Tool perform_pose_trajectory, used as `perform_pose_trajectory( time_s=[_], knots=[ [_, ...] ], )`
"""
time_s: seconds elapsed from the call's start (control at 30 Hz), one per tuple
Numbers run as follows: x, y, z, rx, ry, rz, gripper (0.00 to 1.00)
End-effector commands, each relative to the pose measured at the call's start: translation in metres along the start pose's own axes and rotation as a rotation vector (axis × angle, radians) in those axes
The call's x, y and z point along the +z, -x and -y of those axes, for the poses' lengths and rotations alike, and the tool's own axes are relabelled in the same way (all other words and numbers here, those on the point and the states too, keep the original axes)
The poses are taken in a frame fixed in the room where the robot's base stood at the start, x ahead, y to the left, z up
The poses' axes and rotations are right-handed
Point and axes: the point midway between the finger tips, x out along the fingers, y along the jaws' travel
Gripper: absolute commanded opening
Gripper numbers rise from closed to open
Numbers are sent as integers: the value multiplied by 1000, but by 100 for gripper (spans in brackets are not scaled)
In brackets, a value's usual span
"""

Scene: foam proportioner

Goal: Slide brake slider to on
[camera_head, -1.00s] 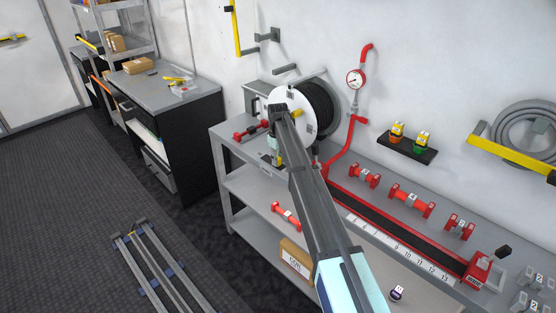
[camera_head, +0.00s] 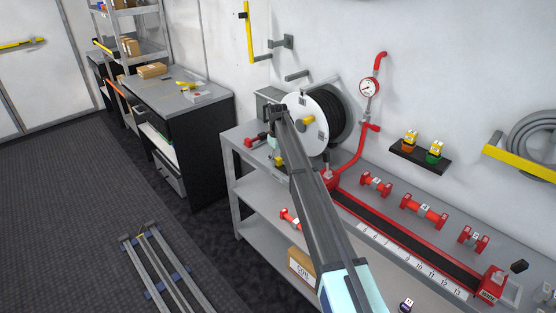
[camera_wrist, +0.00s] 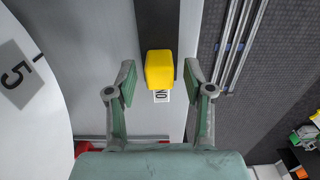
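The brake slider's yellow knob (camera_wrist: 159,70) sits in the wrist view at the lower end of a dark track (camera_wrist: 156,22). A white label reading "ON" (camera_wrist: 161,97), seen turned, lies just below the knob and is partly covered by it. My gripper (camera_wrist: 158,82) is open, with one finger on each side of the knob and a visible gap on both sides. In the head view the yellow knob (camera_head: 279,161) shows small on the bench's left end, under my arm, which hides part of that area.
A white-faced hose reel (camera_head: 309,122) stands beside the gripper; its white disc (camera_wrist: 28,95) fills the left of the wrist view. The grey bench (camera_head: 243,150) carries red dumbbell-like parts (camera_head: 424,211) and a red rail to the right. Open floor lies left.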

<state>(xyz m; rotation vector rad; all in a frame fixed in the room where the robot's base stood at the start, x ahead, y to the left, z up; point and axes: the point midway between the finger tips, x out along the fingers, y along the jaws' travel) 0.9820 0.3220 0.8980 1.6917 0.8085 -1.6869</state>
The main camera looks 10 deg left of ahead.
Motion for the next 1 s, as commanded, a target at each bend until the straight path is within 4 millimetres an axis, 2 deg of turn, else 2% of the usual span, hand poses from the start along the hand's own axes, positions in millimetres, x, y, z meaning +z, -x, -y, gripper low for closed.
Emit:
perform_pose_trajectory(
  time_s=[0.17, 0.27, 0.7, 1.0],
  knots=[
    [0, 6, 0, 0, 0, 1, 52],
    [0, 16, 0, 0, 0, 0, 52],
    [-1, 97, 0, 1, 0, -2, 52],
    [-1, 120, 0, 0, 0, -1, 52]
  ],
)
